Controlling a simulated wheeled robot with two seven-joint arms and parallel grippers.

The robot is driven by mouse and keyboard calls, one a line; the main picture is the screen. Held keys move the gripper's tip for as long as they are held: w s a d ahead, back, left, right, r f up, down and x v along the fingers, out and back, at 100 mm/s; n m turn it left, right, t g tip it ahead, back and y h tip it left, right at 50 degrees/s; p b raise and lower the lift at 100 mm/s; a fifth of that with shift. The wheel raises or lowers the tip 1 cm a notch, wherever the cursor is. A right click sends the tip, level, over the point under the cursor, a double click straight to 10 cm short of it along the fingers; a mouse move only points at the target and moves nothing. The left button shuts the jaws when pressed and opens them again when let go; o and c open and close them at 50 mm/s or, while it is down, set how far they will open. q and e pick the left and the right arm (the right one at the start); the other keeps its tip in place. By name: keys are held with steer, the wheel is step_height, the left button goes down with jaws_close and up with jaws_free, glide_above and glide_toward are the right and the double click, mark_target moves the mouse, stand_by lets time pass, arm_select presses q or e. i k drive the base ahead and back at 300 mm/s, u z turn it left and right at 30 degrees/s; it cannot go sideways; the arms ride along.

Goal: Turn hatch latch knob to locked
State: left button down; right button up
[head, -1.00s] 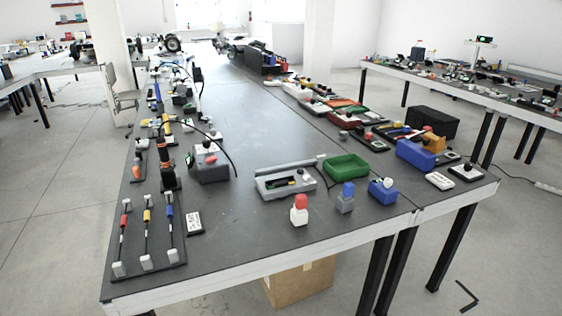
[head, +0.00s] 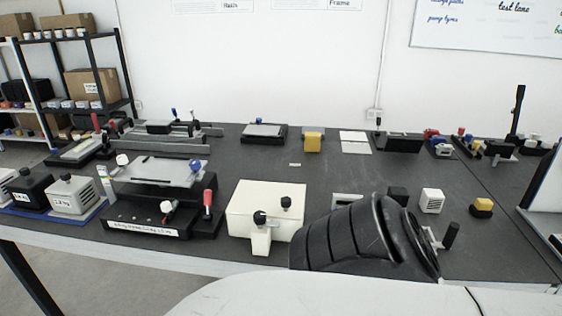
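No part is labelled readably as the hatch latch. A cream box (head: 240,205) stands near the front edge of the table in the head view. A black round knob (head: 260,217) sits on a pale block at its front, and a second black knob (head: 286,202) stands on its top right. I cannot tell which knob is the hatch latch knob or how it is turned. Neither of my grippers is in view.
A dark ribbed part and a white curved surface cover the front middle and right. A black fixture (head: 150,217) with a red-handled lever (head: 208,198) stands left of the cream box. Yellow and white blocks (head: 432,201) stand to the right. The table's middle is mostly clear.

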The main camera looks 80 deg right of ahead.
mark_target(259, 217)
steer(key=z, duration=2.35)
